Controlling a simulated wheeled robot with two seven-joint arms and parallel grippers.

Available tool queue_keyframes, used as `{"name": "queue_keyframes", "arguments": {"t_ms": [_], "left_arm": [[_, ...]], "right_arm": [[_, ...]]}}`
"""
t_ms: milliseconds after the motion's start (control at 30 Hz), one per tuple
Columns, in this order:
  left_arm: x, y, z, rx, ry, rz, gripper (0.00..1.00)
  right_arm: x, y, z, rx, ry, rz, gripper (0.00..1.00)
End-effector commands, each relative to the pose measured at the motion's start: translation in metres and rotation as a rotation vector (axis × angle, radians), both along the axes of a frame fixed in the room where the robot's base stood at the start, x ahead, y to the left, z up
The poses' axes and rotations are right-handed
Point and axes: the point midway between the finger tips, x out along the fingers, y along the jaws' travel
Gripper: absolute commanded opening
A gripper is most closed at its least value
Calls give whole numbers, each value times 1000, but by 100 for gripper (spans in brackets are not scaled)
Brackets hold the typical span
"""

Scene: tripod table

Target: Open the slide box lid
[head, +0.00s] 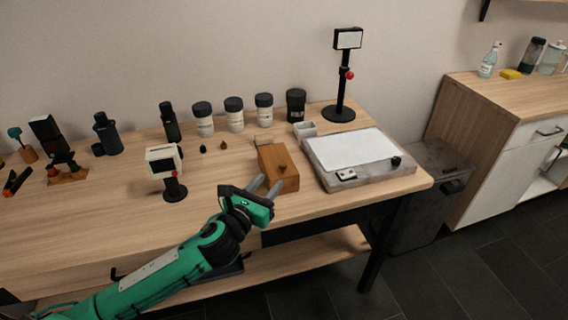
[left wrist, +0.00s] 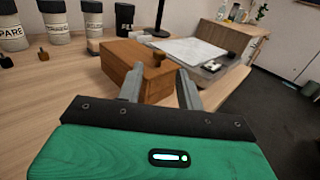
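The slide box (head: 278,168) is a brown wooden box on the table with a small dark knob (head: 282,168) on its lid. The lid looks closed. In the left wrist view the box (left wrist: 120,62) stands just beyond the fingertips, and its knob (left wrist: 158,59) shows on top. My left gripper (head: 265,186) is open, with nothing between its fingers, at the near side of the box. It also shows in the left wrist view (left wrist: 160,85), with the fingers apart in front of the box. I cannot tell whether they touch it. My right gripper is not in view.
A grey board with a white sheet (head: 352,150) lies right of the box. Several dark-capped jars (head: 234,114) stand behind it. A small device on a stand (head: 168,170) is to the left, and a tall black stand (head: 344,80) is at the back. The table front is mostly clear.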

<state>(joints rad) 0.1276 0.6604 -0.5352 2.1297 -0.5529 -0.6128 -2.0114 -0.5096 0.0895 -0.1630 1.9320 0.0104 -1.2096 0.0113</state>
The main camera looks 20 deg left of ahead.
Motion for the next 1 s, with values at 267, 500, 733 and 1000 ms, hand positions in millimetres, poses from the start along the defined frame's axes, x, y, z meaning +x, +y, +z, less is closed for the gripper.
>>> {"name": "queue_keyframes", "arguments": {"t_ms": [267, 500, 733, 1000], "left_arm": [[53, -11, 1, -3, 0, 1, 37], [80, -16, 0, -2, 1, 1, 37], [86, -17, -1, -2, 2, 0, 37], [85, -17, -1, -2, 2, 0, 11]], "right_arm": [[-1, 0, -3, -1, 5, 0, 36], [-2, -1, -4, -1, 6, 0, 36], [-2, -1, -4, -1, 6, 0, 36], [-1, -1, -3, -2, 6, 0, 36]]}}
